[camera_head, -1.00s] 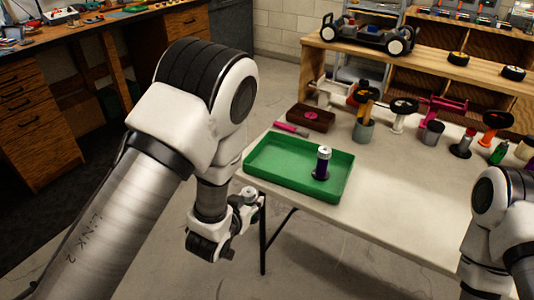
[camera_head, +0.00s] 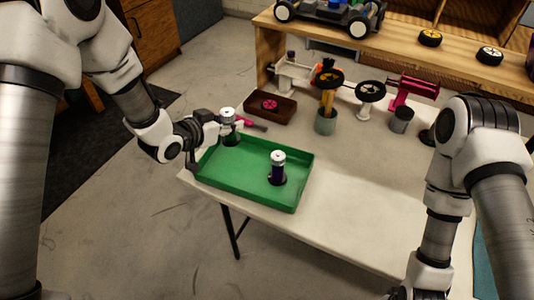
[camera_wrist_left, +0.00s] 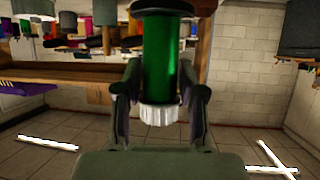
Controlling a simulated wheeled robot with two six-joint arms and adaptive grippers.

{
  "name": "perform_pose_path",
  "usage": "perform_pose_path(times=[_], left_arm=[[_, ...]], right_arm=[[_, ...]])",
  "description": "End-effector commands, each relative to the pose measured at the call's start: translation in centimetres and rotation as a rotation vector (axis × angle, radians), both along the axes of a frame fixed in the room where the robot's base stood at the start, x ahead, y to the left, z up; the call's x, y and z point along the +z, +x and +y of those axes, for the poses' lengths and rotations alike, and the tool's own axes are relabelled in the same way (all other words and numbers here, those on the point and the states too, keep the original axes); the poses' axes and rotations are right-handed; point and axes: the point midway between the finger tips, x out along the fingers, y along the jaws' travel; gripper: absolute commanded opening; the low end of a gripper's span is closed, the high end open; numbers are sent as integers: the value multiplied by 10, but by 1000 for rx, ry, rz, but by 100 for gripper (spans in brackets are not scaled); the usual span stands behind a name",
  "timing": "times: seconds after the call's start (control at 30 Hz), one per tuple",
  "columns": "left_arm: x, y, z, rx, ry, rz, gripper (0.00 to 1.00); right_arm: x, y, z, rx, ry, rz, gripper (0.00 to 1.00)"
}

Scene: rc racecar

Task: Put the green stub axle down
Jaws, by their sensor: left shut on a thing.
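My left gripper (camera_head: 217,128) is shut on the green stub axle (camera_wrist_left: 160,62), whose green body and white end show between the fingers in the left wrist view. In the head view the held green stub axle (camera_head: 228,117) stands about upright at the back left corner of the green tray (camera_head: 252,199). I cannot tell whether its dark base touches the tray floor. My right gripper's fingers are outside the head view.
A brown box (camera_head: 270,107) with a pink part and a pink-handled tool (camera_head: 252,124) lie behind the tray. The table (camera_head: 350,190) is clear right of the tray.

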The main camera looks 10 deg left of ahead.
Motion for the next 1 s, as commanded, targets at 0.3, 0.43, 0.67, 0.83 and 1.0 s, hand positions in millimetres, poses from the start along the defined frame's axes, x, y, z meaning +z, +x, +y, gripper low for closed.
perform_pose_path(times=[0.3, 0.43, 0.67, 0.83, 1.0], left_arm=[[-58, -1, 0, 1, 0, 3, 2], [-81, -2, 0, 0, 0, 5, 2], [-99, -1, 1, 1, 0, 0, 2], [-101, -1, 0, 1, 0, 1, 2], [-102, -1, 0, 1, 0, 1, 65]], right_arm=[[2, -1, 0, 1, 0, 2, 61], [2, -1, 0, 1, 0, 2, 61], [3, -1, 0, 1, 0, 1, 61], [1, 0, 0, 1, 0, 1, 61], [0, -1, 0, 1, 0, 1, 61]])
